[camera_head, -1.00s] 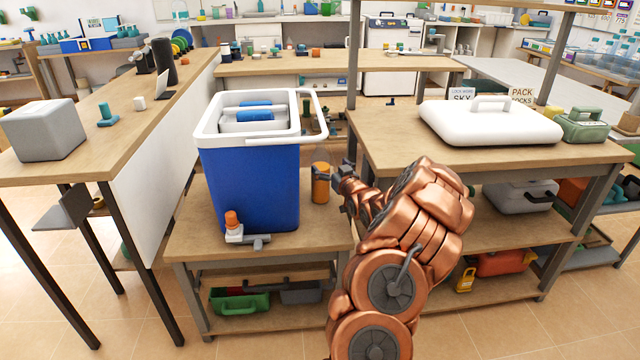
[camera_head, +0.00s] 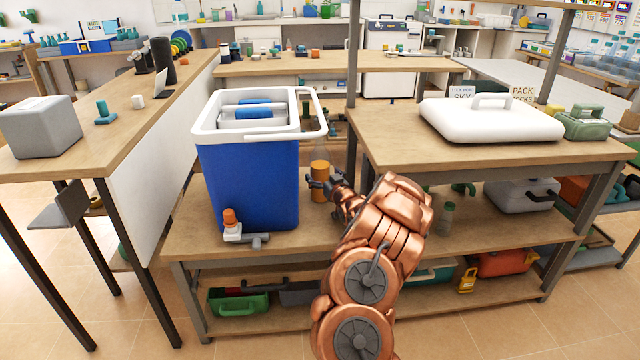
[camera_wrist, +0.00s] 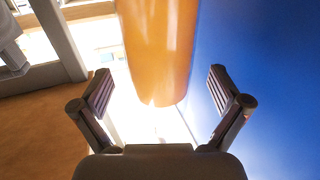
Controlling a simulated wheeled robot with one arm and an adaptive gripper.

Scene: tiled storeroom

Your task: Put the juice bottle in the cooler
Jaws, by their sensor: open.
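The orange juice bottle (camera_head: 320,169) stands on the lower wooden table, close to the right side of the cooler. The cooler (camera_head: 245,180) is a blue box with a white rim, open at the top, with its white handle swung to the right. Inside its mouth are a grey-white item and a blue one. My gripper (camera_head: 313,182) is open and low beside the bottle, partly covering it. In the wrist view the bottle (camera_wrist: 160,45) hangs into the picture just beyond and between the spread fingers (camera_wrist: 160,80). The cooler's blue wall (camera_wrist: 270,80) fills the right side.
A white lid (camera_head: 490,125) with a handle lies on the higher table to the right. A table post (camera_head: 354,75) rises just right of the bottle. A small tap with an orange cap (camera_head: 231,220) sits at the cooler's front. The bare table top (camera_head: 290,243) is in front.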

